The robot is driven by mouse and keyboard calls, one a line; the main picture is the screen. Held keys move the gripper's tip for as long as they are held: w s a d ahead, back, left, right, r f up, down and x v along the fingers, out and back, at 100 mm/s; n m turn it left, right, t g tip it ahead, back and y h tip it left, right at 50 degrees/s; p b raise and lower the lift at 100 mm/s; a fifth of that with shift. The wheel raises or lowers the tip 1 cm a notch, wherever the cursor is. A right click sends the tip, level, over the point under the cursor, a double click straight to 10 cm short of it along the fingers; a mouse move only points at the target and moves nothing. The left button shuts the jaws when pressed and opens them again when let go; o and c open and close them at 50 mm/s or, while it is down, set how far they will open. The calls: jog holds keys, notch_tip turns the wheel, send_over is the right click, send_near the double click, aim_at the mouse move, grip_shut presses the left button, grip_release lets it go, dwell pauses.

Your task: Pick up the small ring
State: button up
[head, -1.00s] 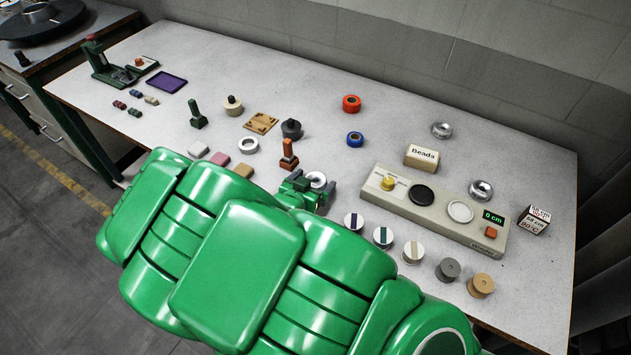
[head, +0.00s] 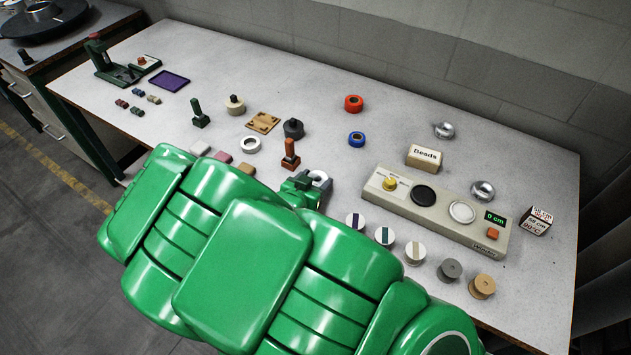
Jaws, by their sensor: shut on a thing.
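A small white ring (head: 320,178) is at the end of my green arm, in the middle of the head view. My gripper (head: 314,186) is shut on the ring. My arm and the gripper hide part of the ring's near side. I cannot tell whether the ring still touches the table. Another white ring (head: 250,145) lies flat on the table, farther left and apart from my gripper.
A brown stamp-like piece (head: 290,155) stands just left of my gripper.

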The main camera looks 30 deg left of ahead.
aim_at(315, 182)
jog(key=shift+r, duration=4.8)
